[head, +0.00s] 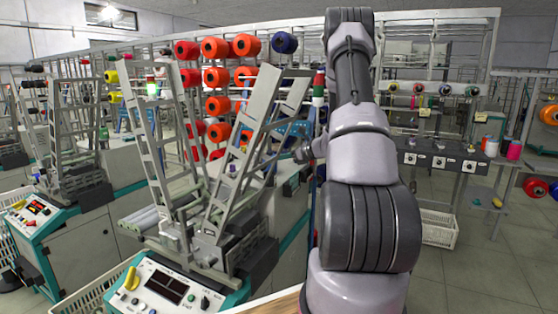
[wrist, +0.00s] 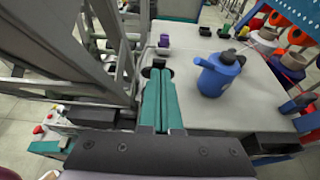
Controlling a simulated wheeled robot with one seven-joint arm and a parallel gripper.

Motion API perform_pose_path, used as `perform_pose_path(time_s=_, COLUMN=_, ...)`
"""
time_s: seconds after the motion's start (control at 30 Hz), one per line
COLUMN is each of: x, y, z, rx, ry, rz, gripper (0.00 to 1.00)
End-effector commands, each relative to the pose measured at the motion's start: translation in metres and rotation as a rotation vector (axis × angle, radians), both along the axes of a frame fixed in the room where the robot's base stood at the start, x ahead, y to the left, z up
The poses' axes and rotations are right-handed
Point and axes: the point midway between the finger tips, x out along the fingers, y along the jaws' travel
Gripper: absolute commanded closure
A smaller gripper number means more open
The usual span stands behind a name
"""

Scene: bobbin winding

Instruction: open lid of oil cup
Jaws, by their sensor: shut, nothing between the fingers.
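My gripper (wrist: 161,76) is shut, its two teal fingers together and empty, pointing away over the light grey machine top. A small dark round fitting (wrist: 148,72) shows right by the fingertips, partly hidden by them; I cannot tell whether they touch it. I cannot tell for certain which of these is the oil cup. No plainly raised lid shows. In the head view my arm hides most of this area.
Grey machine frames (wrist: 70,50) rise close on the left of my gripper. A purple block (wrist: 164,41) and small dark pieces lie farther back on the machine top (wrist: 265,110). A blue perforated rack (wrist: 300,18) and bobbins stand at right. The control panel (head: 165,287) is in front.

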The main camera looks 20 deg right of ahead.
Motion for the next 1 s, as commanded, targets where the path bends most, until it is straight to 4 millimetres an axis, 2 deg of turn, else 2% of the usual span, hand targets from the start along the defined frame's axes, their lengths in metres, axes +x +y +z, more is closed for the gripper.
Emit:
perform_pose_path(time_s=0.37, x=0.014, y=0.012, z=0.014, rx=-0.131, ry=0.158, rz=0.004, gripper=1.00)
perform_pose_path(time_s=0.53, x=0.025, y=0.019, z=0.021, rx=-0.132, ry=0.167, rz=0.000, gripper=1.00)
perform_pose_path(time_s=1.0, x=0.026, y=0.020, z=0.023, rx=-0.131, ry=0.166, rz=0.000, gripper=1.00)
